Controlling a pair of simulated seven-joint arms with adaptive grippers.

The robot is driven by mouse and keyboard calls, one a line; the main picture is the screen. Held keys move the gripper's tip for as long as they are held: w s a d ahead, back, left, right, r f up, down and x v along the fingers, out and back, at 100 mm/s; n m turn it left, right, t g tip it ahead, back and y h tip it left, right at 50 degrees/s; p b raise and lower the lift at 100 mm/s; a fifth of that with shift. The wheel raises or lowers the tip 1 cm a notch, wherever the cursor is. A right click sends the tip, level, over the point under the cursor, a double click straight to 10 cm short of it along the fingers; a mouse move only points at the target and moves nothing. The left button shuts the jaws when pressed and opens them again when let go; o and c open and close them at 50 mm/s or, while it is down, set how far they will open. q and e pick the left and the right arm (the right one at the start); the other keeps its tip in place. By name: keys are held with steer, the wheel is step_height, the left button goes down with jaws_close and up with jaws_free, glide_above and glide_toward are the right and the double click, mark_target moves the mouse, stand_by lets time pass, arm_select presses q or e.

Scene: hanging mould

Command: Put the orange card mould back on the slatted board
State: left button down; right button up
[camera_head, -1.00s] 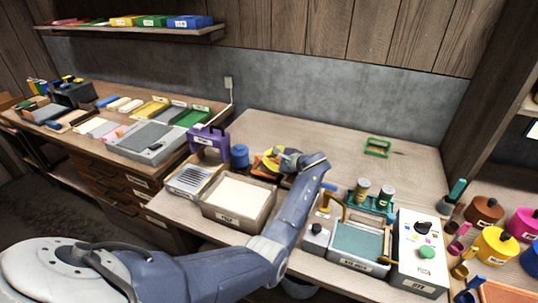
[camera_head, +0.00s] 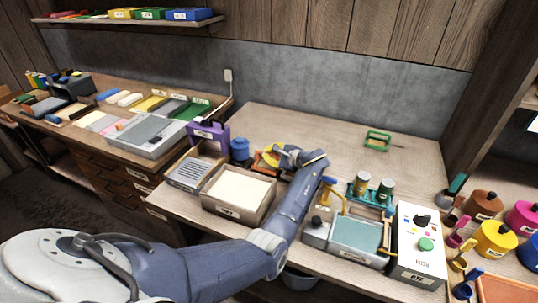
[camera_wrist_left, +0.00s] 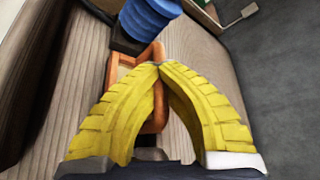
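The orange card mould (camera_wrist_left: 152,55) is a small open frame. In the left wrist view it lies under and between the yellow fingers of my left gripper (camera_wrist_left: 159,65), whose tips meet at its right-hand bar. In the head view my left gripper (camera_head: 270,157) is right of the blue round pot, and the mould is mostly hidden by the fingers and wrist. The slatted board (camera_head: 190,173) is a pale ribbed panel at the left of the bench, left of the gripper, with nothing seen on it. My right gripper is not in view.
The blue pot (camera_head: 239,149) and purple stand (camera_head: 208,133) are close left of the gripper. A cream-filled box (camera_head: 238,191) stands in front. A green frame (camera_head: 377,141) lies at the back right. The bench's middle back is clear.

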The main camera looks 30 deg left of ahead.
arm_select(q)
steer(key=shift+f, duration=0.4)
stand_by(0.4)
steer(key=c, duration=1.5)
jaws_free()
